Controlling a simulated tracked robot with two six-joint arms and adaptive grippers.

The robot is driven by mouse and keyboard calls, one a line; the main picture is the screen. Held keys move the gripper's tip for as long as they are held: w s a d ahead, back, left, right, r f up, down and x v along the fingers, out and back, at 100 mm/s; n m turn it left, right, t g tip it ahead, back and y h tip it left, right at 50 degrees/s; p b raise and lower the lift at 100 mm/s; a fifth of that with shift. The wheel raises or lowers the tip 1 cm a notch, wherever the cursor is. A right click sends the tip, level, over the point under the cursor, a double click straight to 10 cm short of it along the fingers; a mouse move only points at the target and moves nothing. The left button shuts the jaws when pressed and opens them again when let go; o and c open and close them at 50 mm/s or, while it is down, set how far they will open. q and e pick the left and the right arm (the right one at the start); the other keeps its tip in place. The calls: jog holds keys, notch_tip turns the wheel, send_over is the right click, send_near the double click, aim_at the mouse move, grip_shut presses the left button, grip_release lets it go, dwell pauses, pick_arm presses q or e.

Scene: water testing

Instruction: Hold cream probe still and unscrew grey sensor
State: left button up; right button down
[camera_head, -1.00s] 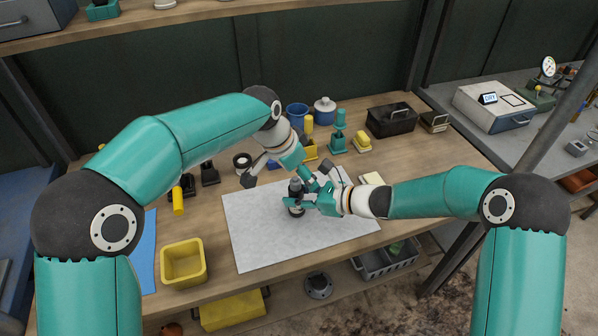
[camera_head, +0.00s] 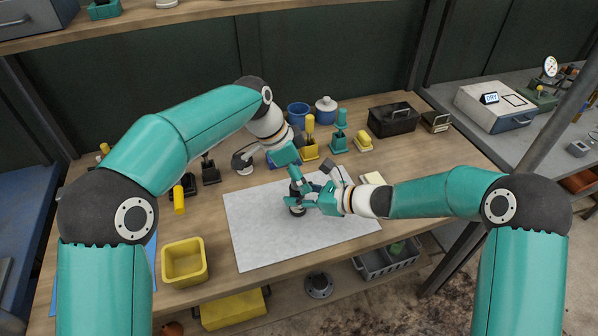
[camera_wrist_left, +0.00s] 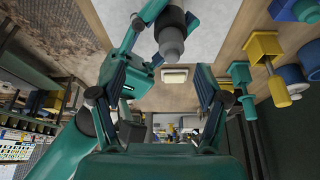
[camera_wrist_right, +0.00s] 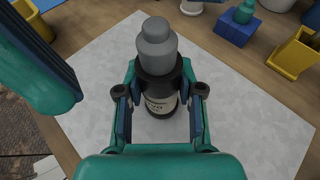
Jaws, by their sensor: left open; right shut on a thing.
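The probe (camera_wrist_right: 160,100) stands upright on the white mat (camera_head: 255,235). Its body looks black with a cream label band. The grey sensor (camera_wrist_right: 157,42) sits on its top; it also shows in the left wrist view (camera_wrist_left: 171,45). My right gripper (camera_wrist_right: 162,95) is shut on the probe's body, one finger on each side. My left gripper (camera_wrist_left: 160,82) is open and empty, with the grey sensor just beyond its fingertips. In the head view my left gripper (camera_head: 300,180) is just above the probe and hides most of the sensor.
A yellow bin (camera_head: 184,262) stands left of the mat. Behind it are yellow (camera_head: 309,140) and teal (camera_head: 340,135) stands, a blue cup (camera_head: 297,113), a white lidded jar (camera_head: 326,108) and a black case (camera_head: 391,119). A cream block (camera_head: 373,179) lies near my right wrist. The mat's front is clear.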

pick_arm(q)
jog(key=shift+f, duration=1.5)
